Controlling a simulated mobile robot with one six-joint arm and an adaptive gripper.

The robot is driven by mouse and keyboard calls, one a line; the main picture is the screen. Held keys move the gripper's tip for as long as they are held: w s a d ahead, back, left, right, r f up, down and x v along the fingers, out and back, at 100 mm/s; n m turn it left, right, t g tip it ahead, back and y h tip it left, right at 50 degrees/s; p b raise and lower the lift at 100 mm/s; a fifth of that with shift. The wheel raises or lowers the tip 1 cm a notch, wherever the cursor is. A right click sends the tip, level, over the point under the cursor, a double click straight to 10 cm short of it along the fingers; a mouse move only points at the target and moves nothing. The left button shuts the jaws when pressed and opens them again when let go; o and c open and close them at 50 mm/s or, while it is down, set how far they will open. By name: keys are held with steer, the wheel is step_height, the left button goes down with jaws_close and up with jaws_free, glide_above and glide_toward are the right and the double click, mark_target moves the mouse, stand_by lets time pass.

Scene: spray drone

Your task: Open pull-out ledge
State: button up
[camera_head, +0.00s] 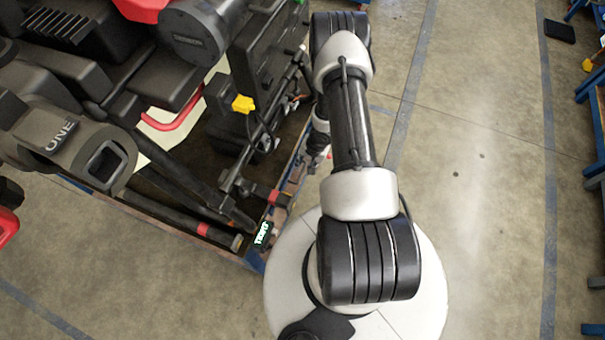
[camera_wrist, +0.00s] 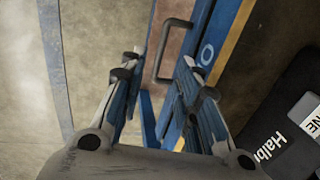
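In the wrist view, a grey D-shaped handle (camera_wrist: 163,52) stands on a brown panel (camera_wrist: 184,38) with blue edging, which appears to be the pull-out ledge. My gripper (camera_wrist: 158,68) is open, one finger to each side of the picture. The near part of the handle lies between the fingertips, closer to the right one. Whether a finger touches it I cannot tell. In the head view, the brown panel (camera_head: 297,168) shows at the right side of the blue-framed stand. My arm hides most of the gripper and the handle there.
The large dark drone (camera_head: 150,75) with red and yellow parts fills the upper left above the stand. A dark labelled part (camera_wrist: 285,135) is at the right in the wrist view. Concrete floor (camera_head: 480,200) to the right is clear. Blue shelving (camera_head: 590,100) stands at the far right.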

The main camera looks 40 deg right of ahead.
mark_target(302, 174)
steer(key=f, duration=0.2)
steer(key=w+f+b, duration=0.1)
steer(key=f, duration=0.1)
steer(key=f+b, duration=0.1)
steer(key=f, duration=0.2)
steer(key=shift+w+a+f, duration=0.1)
steer(key=shift+w+a, duration=0.1)
steer(key=shift+a, duration=0.2)
steer(key=shift+c, duration=0.4)
jaws_close()
